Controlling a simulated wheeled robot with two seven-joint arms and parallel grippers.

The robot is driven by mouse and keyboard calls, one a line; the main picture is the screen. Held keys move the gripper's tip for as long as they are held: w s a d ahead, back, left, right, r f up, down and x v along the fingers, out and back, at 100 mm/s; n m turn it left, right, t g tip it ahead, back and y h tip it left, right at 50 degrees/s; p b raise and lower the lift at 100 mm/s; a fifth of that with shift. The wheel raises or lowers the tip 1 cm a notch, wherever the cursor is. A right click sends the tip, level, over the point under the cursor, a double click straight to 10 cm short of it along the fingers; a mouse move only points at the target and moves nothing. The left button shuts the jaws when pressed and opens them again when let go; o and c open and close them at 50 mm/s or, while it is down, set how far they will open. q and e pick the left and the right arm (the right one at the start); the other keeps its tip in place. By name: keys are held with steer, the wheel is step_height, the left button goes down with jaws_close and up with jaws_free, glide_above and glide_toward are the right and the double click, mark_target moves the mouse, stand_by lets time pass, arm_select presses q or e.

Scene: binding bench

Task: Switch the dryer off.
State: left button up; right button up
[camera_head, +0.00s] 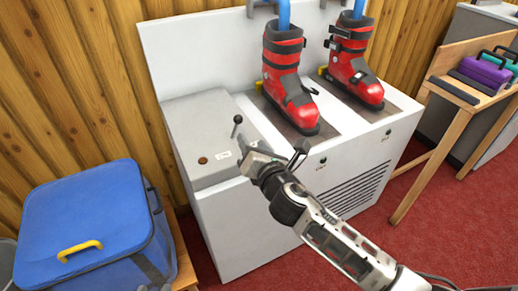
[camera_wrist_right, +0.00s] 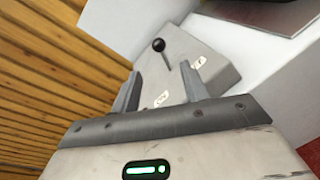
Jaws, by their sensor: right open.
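The dryer (camera_head: 240,229) is a white cabinet with a grey control box (camera_head: 196,124) on its left top. A lever (camera_head: 237,120) with a black ball knob stands up from this box; it also shows in the right wrist view (camera_wrist_right: 158,45), tilted, with small labels beside it that I cannot read clearly. My right gripper (camera_head: 246,148) is open and empty, close to the lever on its near side. In the wrist view the gripper (camera_wrist_right: 159,86) has the lever just beyond its fingertips, roughly between them. My left gripper is not in view.
Two red ski boots (camera_head: 287,80) (camera_head: 354,60) stand on the dryer under blue tubes. A blue box (camera_head: 90,215) with a yellow handle sits at the left. A wooden bench (camera_head: 451,90) with a purple case (camera_head: 486,72) stands at the right. A wooden wall rises behind.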

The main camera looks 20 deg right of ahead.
arm_select(q)
steer(key=shift+w+r, duration=0.15)
steer(key=shift+r, duration=0.05)
arm_select(e)
steer(key=shift+s+d+r, duration=0.1)
steer(key=shift+s+r, duration=0.1)
steer(key=shift+s, duration=1.5)
arm_select(q)
steer(key=r+p, duration=0.1)
steer(key=p, duration=0.2)
steer(key=shift+a, duration=0.2)
arm_select(e)
steer(key=s+f+m+g+y, duration=0.1)
steer(key=s+f+m+g, duration=0.2)
steer(key=s+m, duration=0.7)
steer(key=s+f+m+g+y, duration=0.1)
steer(key=s+f+m, duration=0.5)
steer(key=m, duration=1.2)
steer(key=s+g, duration=0.1)
steer(key=s, duration=0.3)
steer(key=shift+f+g, duration=0.15)
steer(key=shift+g, duration=0.25)
steer(key=shift+s, duration=0.1)
